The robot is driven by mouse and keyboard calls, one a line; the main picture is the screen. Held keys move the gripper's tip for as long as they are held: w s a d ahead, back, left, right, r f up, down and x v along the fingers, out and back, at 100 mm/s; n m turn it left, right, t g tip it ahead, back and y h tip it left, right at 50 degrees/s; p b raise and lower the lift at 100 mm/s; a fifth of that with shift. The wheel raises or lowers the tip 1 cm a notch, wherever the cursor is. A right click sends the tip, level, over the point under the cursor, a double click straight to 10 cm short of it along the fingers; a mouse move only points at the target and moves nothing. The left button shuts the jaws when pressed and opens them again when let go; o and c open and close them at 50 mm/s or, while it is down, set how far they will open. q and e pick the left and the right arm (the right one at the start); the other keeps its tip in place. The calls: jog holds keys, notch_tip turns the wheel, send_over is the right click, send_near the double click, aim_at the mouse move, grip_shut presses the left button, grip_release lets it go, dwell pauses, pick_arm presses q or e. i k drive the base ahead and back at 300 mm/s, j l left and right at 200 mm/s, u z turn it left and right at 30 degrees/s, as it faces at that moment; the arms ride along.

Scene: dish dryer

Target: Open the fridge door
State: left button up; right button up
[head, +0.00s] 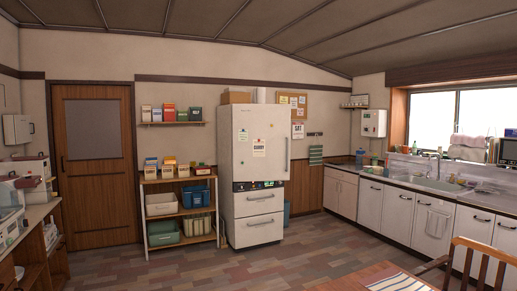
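The fridge (257,143) is tall and off-white and stands against the back wall near the middle of the head view. Its upper door is shut and has a long vertical handle (286,155) along the right edge. Small notes (259,149) are stuck to the door. A dark panel with a green display (258,185) sits below the door, above two drawers (257,229) that look shut. Neither of my grippers shows in the head view, and the fridge is several steps away across the floor.
The floor (200,268) before the fridge is clear. A table with a striped cloth (398,282) and a wooden chair (478,258) stand at the front right. A shelf rack (181,213) is left of the fridge; a sink counter (420,185) runs along the right.

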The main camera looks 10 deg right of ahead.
aim_at(261, 131)
jog(key=i+j+u, duration=0.3)
jog(key=i+j, duration=0.6)
jog(key=i, duration=0.75)
jog(key=i+j, duration=0.15)
jog(key=i, duration=0.8)
jog(key=i+l+z, duration=0.15)
jog(key=i+z, duration=0.35)
jog(key=i+j+z, duration=0.1)
jog(key=i+z, duration=0.4)
jog(key=i, duration=0.2)
jog(key=i+j+z, duration=0.35)
jog(key=i+z, duration=0.15)
jog(key=i+l+z, duration=0.25)
jog(key=i+z, duration=0.2)
jog(key=i, duration=0.2)
jog(key=i+z, duration=0.45)
jog(key=i, duration=0.15)
jog(key=i+j+z, duration=0.2)
jog(key=i+z, duration=0.25)
jog(key=i, duration=0.2)
jog(key=i+l+u, duration=0.15)
jog(key=i+u, duration=0.3)
jog(key=i+l+u, duration=0.4)
jog(key=i, duration=0.25)
jog(key=i+l+u, duration=0.45)
jog(key=i, duration=0.05)
